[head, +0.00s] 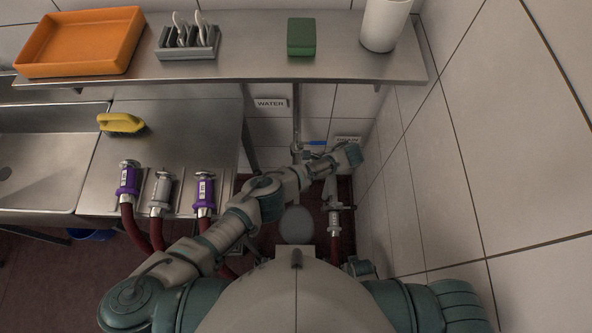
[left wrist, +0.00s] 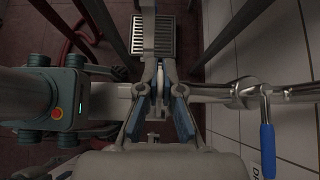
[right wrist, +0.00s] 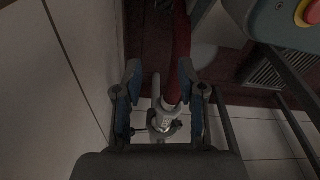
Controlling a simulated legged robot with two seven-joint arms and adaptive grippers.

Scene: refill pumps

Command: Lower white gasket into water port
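The water port's mouth is not clear. White looped pieces (head: 181,28) stand in a grey rack (head: 187,43) on the shelf. My right gripper (right wrist: 159,72) has its fingers spread around a metal coupling (right wrist: 166,122) on a red hose (right wrist: 180,50), which runs between them.
A blue-handled valve (left wrist: 267,140) sits right of my left gripper. Three hose couplings (head: 161,192) stand by the counter (head: 190,130), near a yellow brush (head: 120,123). The shelf (head: 240,65) holds an orange tray (head: 78,40), green block (head: 301,37) and white cylinder (head: 385,24). The tiled wall (head: 480,150) is close right.

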